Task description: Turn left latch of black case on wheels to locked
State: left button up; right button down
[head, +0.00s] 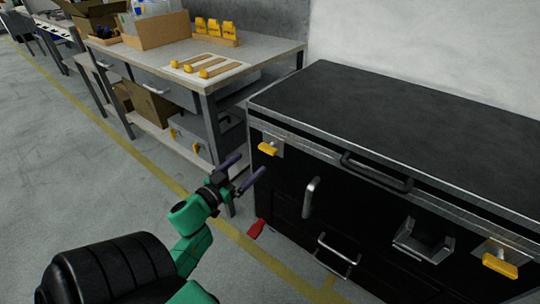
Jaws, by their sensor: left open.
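The black case (400,130) with metal edging stands at the right. Its left latch (268,148) is a yellow handle on a metal plate near the upper left front corner, lying roughly level. A second yellow latch (499,265) is at the lower right. My left gripper (242,170) is open and empty, in front of the case's left end, below and left of the left latch and apart from it. My right gripper is out of view.
A dark carry handle (376,172) and a vertical metal handle (310,197) stick out from the case front. A workbench (262,49) with yellow-handled items stands behind left. A red piece (256,229) shows low by the case. The floor at left is clear.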

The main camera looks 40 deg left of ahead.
aim_at(265, 151)
pick_arm(q)
jog(key=w+b, duration=0.1)
jog(key=w, duration=0.7)
jog(key=shift+w+a+f, duration=0.1)
jog(key=shift+w, duration=0.2)
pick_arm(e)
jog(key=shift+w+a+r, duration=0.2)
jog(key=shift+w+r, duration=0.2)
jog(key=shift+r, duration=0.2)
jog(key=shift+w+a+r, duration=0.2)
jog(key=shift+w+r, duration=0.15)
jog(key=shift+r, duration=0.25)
pick_arm(q)
jog(key=shift+c, duration=0.3)
jog(key=c, duration=1.2)
jog(key=shift+o, duration=0.2)
